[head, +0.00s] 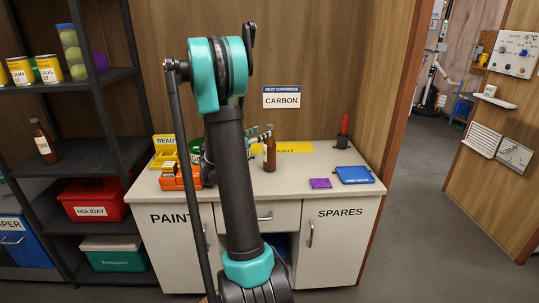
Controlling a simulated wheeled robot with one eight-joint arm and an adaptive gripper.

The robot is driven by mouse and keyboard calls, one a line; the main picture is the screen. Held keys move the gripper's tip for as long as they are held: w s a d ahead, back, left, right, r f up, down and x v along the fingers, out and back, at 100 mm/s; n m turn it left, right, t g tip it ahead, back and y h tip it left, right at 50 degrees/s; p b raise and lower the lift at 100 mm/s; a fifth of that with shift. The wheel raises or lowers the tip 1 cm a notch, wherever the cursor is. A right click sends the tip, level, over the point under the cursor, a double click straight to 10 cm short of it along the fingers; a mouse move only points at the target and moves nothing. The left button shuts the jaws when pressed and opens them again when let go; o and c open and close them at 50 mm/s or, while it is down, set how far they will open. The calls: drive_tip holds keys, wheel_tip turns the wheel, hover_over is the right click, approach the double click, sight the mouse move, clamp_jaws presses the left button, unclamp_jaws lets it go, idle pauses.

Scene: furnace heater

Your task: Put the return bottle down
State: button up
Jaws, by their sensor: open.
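My gripper (264,133) is open, small in the view, at the left of this bottle's upper part. I cannot tell whether its fingers touch the bottle. A second brown bottle (42,142) stands upright on the left shelf. The pictures do not show which is the return bottle. My arm hides part of the worktop's middle.
A yellow READY bin (165,141) and orange boxes (173,181) sit at the worktop's left. A purple item (320,183), a blue box (354,175) and a dark red-topped item (343,133) are at the right.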

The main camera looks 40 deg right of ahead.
sight(270, 128)
drive_tip(key=shift+x, duration=3.3)
drive_tip(key=shift+w, duration=0.15)
drive_tip(key=shift+c, duration=0.2)
clamp_jaws()
